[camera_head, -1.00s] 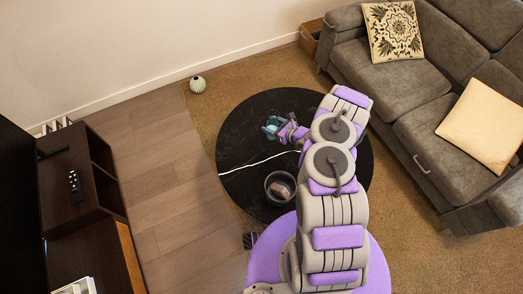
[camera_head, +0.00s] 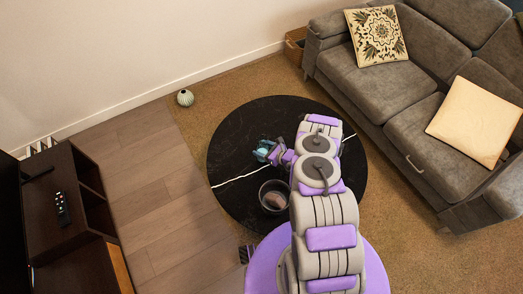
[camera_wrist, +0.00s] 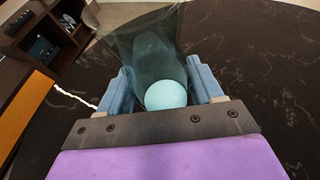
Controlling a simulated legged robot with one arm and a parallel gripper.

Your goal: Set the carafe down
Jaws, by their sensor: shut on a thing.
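The carafe (camera_wrist: 150,50) is dark translucent glass with a pale blue round part (camera_wrist: 166,95) at its near end. It sits between the two blue fingers of my gripper (camera_wrist: 162,92) in the wrist view, and the fingers are shut on it. In the head view, my gripper (camera_head: 268,152) and a small teal bit of the carafe (camera_head: 263,150) show over the left part of the round black table (camera_head: 235,180). I cannot tell whether the carafe's base touches the tabletop.
A dark bowl (camera_head: 274,196) with something brownish inside stands on the table near my arm. A grey sofa (camera_head: 375,88) is at the right. A dark cabinet (camera_head: 70,215) is at the left. The table's far side (camera_head: 275,105) is clear.

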